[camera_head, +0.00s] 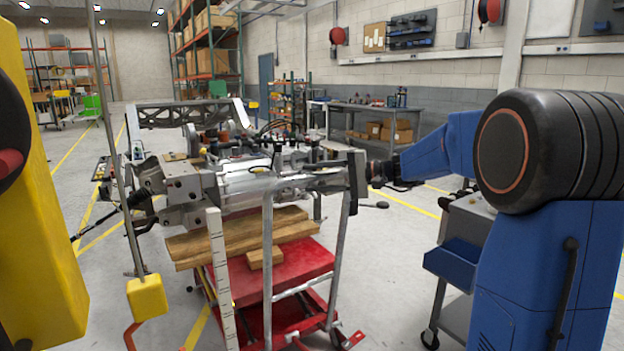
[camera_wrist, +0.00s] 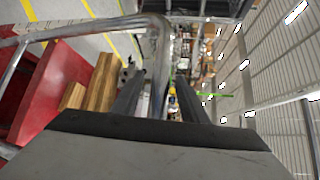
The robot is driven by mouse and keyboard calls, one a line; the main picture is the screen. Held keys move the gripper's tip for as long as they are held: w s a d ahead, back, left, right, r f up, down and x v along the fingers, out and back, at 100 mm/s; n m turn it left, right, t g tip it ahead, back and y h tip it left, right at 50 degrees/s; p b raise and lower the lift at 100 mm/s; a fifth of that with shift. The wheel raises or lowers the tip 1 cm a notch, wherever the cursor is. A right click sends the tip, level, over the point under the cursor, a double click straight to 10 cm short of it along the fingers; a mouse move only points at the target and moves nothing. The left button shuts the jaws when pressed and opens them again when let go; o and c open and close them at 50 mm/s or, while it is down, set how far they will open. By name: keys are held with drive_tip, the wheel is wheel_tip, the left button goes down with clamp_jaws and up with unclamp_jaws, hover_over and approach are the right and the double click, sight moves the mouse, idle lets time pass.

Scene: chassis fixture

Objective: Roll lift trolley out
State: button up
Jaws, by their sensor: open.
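The lift trolley is red, with a flat platform (camera_head: 300,262) and a grey tubular handle (camera_head: 268,260) on the near side. It carries wooden blocks (camera_head: 240,239) and a large grey metal drive unit (camera_head: 245,185). My gripper (camera_head: 328,178) reaches in from the right at the top of the handle's right side. In the wrist view, my two dark fingers (camera_wrist: 160,95) stand apart, and the handle's bent tube (camera_wrist: 157,50) shows between them. I cannot tell whether they touch it. The red platform (camera_wrist: 55,85) also shows at left in the wrist view.
A yellow pendant (camera_head: 147,297) hangs left of the trolley, beside a yellow column (camera_head: 45,200). A grey cart with a blue bin (camera_head: 455,262) stands close on the right. A workbench (camera_head: 370,112) and shelving (camera_head: 208,50) stand behind. Open floor with yellow lines lies around.

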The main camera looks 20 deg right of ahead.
drive_tip(key=shift+w+a+f, duration=0.1)
drive_tip(key=shift+w+a, duration=0.15)
drive_tip(key=shift+a, duration=0.25)
